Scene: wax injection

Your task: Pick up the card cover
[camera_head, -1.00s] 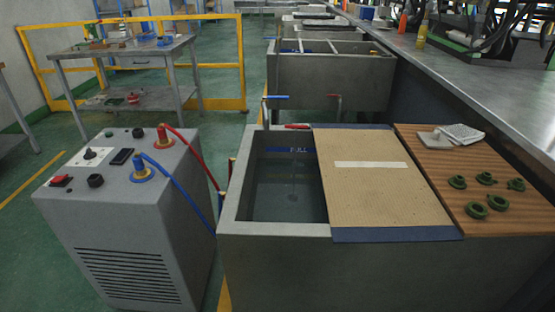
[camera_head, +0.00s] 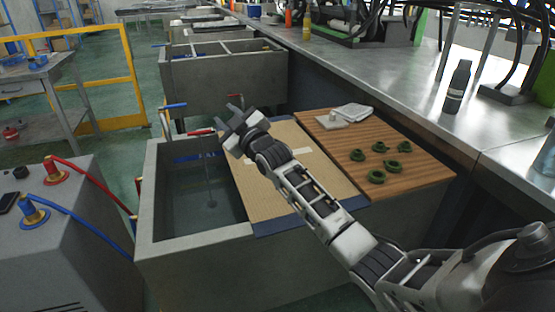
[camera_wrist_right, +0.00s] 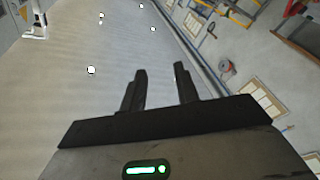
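The card cover (camera_head: 256,190) is a flat brown cardboard sheet with a pale strip. It lies over the right part of the grey basin (camera_head: 190,246), on a dark blue edge piece. My right gripper (camera_head: 231,116) is over the far left corner area of the card in the head view; I cannot tell how high. In the right wrist view its two dark fingers (camera_wrist_right: 160,88) are apart with nothing between them. My left gripper is not in view.
The basin's left part is open and holds water. A grey machine (camera_head: 85,240) with red and blue hoses stands at left.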

